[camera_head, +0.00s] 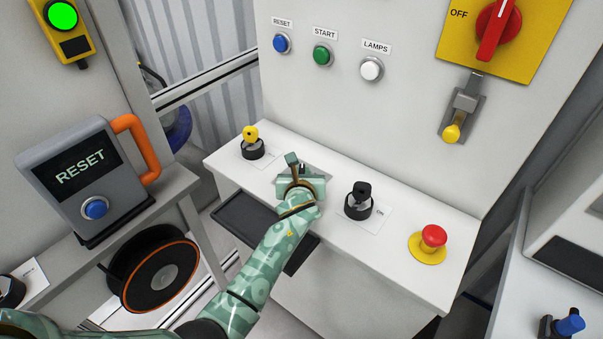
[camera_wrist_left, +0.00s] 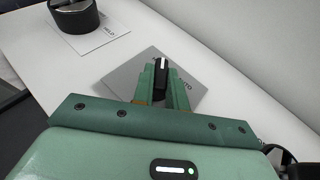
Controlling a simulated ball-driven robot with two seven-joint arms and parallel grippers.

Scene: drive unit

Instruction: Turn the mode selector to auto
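The mode selector is a black knob (camera_wrist_left: 161,76) with a white pointer line, on a grey plate (camera_wrist_left: 127,78). Part of a label ending in "UTO" shows right of the knob in the left wrist view. The white line points away from my gripper, toward the top of that view, not at the label. My left gripper (camera_wrist_left: 161,84) has one finger on each side of the knob, very close to it. Whether the fingers press on it I cannot tell. In the head view, my left gripper (camera_head: 294,164) covers most of the plate (camera_head: 318,172). My right gripper is not in view.
On the same white desk (camera_head: 400,208) stand a yellow-key switch (camera_head: 252,143), a black key switch (camera_head: 359,201) and a red emergency button (camera_head: 433,238). Blue, green and white buttons sit on the upright panel behind. A grey RESET box (camera_head: 75,175) stands at left.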

